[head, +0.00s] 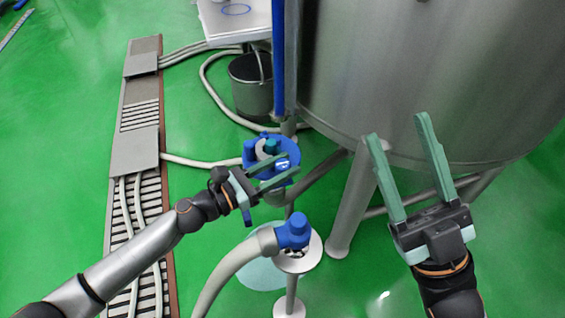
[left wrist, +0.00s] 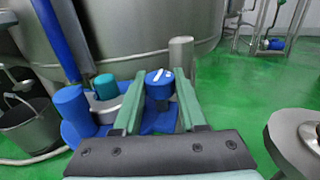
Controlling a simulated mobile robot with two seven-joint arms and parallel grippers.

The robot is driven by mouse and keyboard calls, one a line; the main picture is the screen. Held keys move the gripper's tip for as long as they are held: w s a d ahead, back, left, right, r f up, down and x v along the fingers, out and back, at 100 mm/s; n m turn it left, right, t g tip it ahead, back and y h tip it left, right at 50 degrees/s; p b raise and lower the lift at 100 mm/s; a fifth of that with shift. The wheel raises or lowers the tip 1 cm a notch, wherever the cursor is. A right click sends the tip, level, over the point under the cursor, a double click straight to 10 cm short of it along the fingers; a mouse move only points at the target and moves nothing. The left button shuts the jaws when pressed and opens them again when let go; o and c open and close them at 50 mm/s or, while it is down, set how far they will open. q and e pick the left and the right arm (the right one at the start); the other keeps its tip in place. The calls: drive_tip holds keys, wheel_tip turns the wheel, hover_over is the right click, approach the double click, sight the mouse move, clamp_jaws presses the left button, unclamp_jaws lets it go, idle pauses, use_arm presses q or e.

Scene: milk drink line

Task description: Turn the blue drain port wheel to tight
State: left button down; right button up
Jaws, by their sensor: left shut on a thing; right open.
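The blue drain port wheel (head: 283,163) is a round blue knob with a white mark on top, on a blue fitting (head: 292,146) beside the steel tank. In the left wrist view the wheel (left wrist: 159,88) stands upright between my left fingers. My left gripper (head: 291,164) is shut on it, one green finger on each side; it also shows in the left wrist view (left wrist: 158,80). The fingers hide parts of the wheel's sides. My right gripper (head: 397,127) is open and empty in front of the tank, well right of the wheel.
A teal knob (left wrist: 105,86) and a blue cylinder (left wrist: 73,108) stand left of the wheel. A steel tank (head: 430,70) rises behind. A grey hose (head: 232,268) with a blue end (head: 293,232) is on a stand in front. A dark bucket (head: 252,88) stands behind left.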

use_arm(q)
drive_tip(key=m+g+h, duration=0.1)
drive_tip(key=g, duration=0.1)
drive_tip(key=m+g+h+b, duration=0.1)
drive_tip(key=shift+w+f+m+g, duration=0.15)
drive_tip(key=shift+m+g, duration=0.25)
drive_tip(key=m+g+b, duration=0.2)
drive_tip(key=g, duration=0.1)
drive_tip(key=shift+h, duration=0.4)
drive_tip(key=shift+m+g+b, duration=0.45)
drive_tip(key=shift+m+g, duration=0.15)
drive_tip(key=shift+g, duration=0.4)
use_arm(e)
drive_tip(key=shift+g, duration=0.3)
drive_tip(key=shift+a+f, duration=0.2)
drive_tip(key=shift+f, duration=1)
drive_tip(key=shift+a+f, duration=0.2)
drive_tip(key=shift+f, duration=0.95)
use_arm(q)
drive_tip(key=shift+r, duration=0.2)
use_arm(e)
drive_tip(key=shift+w, duration=0.1)
use_arm(q)
drive_tip(key=shift+c, duration=2.3)
unclamp_jaws()
use_arm(e)
drive_tip(key=shift+r, duration=0.2)
